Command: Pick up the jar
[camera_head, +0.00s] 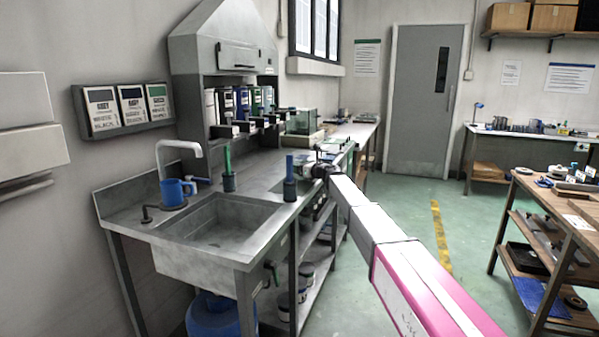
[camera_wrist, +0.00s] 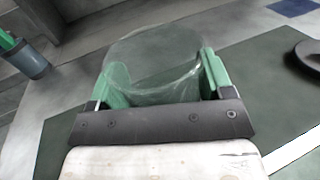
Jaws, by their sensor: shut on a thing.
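The jar (camera_wrist: 155,52) is clear, see-through glass or plastic with a wide round rim, and shows in the wrist view. My gripper (camera_wrist: 162,78) has its two green fingers on either side of the jar, closed against its wall. In the head view my gripper (camera_head: 322,168) is at the far end of my arm, over the bench; the jar cannot be made out there. The jar's lower part is hidden behind the gripper's dark bar. I cannot tell whether its base touches the surface.
A dark green mat (camera_wrist: 262,82) lies beneath, with a dark round disc (camera_wrist: 309,54) at right. A grey cup (camera_wrist: 30,62) holding something green is at left. In the head view, a sink (camera_head: 215,222) and blue mug (camera_head: 174,191) are nearer on the bench.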

